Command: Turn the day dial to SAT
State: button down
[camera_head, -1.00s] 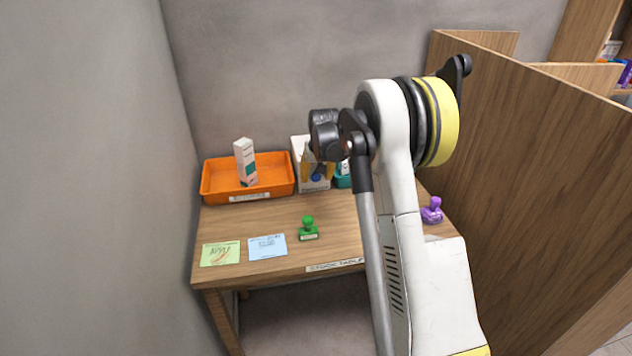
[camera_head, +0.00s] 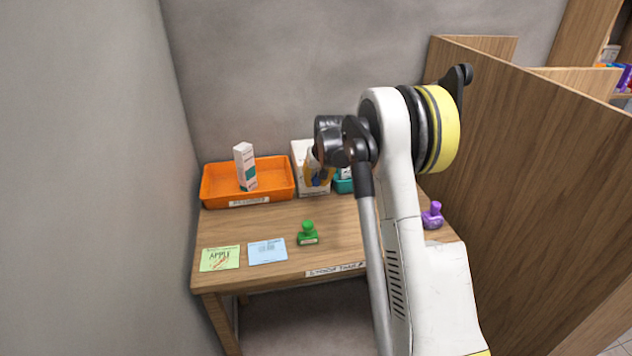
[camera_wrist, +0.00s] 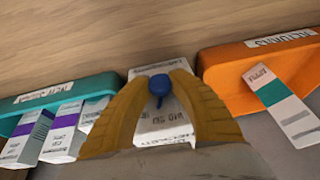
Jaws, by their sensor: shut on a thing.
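The day dial is a white box (camera_head: 300,153) at the back of the wooden table, right of the orange tray. Its face with small dark lettering (camera_wrist: 163,128) shows in the wrist view, but the day words are too small and blurred to read. A blue knob (camera_wrist: 159,86) stands out from it. My gripper (camera_wrist: 159,90) has its two yellow fingers on either side of the knob, shut on it. In the head view my gripper (camera_head: 318,172) is at the box front, partly hiding the dial. The knob's pointing direction is unclear.
The orange tray (camera_head: 218,197) holds an upright carton (camera_head: 245,165). A teal tray (camera_head: 343,185) with cartons is right of the dial. A green stamp (camera_head: 308,234), a green card (camera_head: 220,258), a blue card (camera_head: 267,251) and a purple stamp (camera_head: 433,215) lie nearer. A wooden partition (camera_head: 520,150) stands right.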

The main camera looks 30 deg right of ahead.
jog(key=y, duration=0.1)
jog(key=t+y, duration=0.1)
jog(key=y, duration=0.1)
jog(key=m+y, duration=0.1)
jog(key=y, duration=0.1)
jog(key=shift+d+f+t, duration=0.15)
jog(key=shift+d+t, duration=0.1)
jog(key=shift+t, duration=0.15)
jog(key=m+t+y+b, duration=0.1)
jog(key=y+b, duration=0.1)
jog(key=y, duration=0.1)
jog(key=shift+f+y, duration=0.1)
jog(key=shift+y, duration=0.2)
jog(key=shift+t+y+b, duration=0.35)
jog(key=shift+t+y, duration=0.05)
jog(key=shift+y, duration=0.2)
jog(key=c, duration=1.1)
grip_release()
